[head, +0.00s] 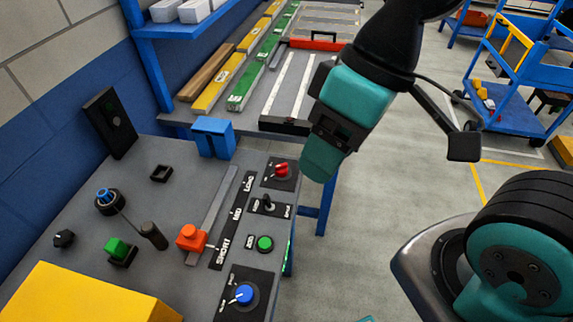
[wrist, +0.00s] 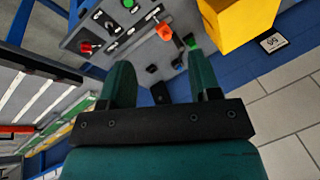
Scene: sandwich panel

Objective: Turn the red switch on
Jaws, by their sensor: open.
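The red switch (head: 281,169) is a small red knob on a black plate near the panel's right edge in the head view. It also shows in the wrist view as the red knob (wrist: 87,47), left of the fingers. My gripper (head: 320,162) is to the right of the switch in the head view, apart from it as far as I can tell. In the wrist view the two teal fingers of my gripper (wrist: 164,78) stand wide apart with nothing between them. The switch's on or off marking is too small to read.
The grey panel (head: 175,180) also carries a black toggle (head: 267,203), a green button (head: 265,243), a blue knob (head: 244,293) and an orange slider (head: 191,238). A yellow box (head: 85,297) stands at front left, a blue block (head: 213,137) at the back. Floor right of the panel is open.

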